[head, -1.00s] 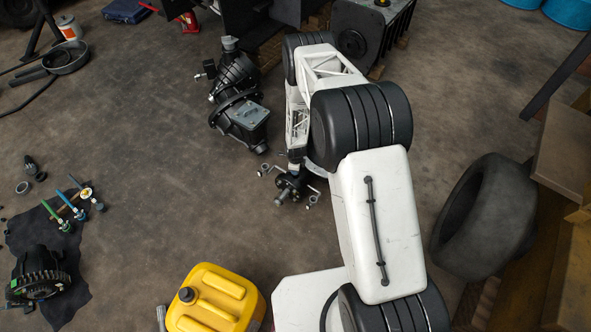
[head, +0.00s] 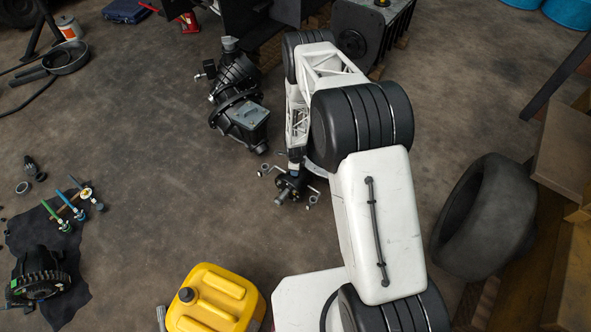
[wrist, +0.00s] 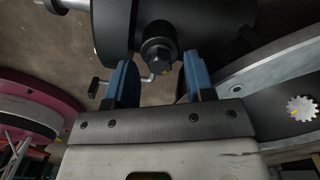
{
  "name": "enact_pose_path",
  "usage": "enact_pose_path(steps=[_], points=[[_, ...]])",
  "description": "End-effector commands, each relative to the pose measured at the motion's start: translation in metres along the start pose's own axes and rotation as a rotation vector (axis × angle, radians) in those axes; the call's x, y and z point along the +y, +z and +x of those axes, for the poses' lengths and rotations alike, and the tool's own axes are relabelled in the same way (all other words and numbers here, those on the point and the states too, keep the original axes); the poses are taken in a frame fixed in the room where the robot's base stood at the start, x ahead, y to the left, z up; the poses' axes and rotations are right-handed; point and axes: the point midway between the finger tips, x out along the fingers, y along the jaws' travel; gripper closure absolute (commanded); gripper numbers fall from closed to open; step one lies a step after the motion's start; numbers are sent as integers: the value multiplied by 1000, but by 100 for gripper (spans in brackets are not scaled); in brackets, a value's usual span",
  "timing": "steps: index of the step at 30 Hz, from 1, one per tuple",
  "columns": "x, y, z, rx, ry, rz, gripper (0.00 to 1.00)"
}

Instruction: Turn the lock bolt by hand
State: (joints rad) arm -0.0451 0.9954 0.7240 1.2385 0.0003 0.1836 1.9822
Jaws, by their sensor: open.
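Gaps show between the fingers and the head, so the bolt is not gripped. In the head view my arm reaches down to a dark hub-like part (head: 290,187) with small levers. The fingers and the bolt are too small to make out clearly there.
A black gear unit (head: 240,110) stands left of my arm. A yellow canister (head: 215,300) is at the front, a tyre (head: 485,215) at the right. In the wrist view a grey disc (wrist: 275,75) and a reddish wheel (wrist: 35,105) flank my gripper.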

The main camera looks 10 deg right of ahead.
Motion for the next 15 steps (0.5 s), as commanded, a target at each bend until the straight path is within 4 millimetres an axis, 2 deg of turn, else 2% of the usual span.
enact_pose_path(steps=[15], points=[[-1,0,-48,0,-1,0,51]])
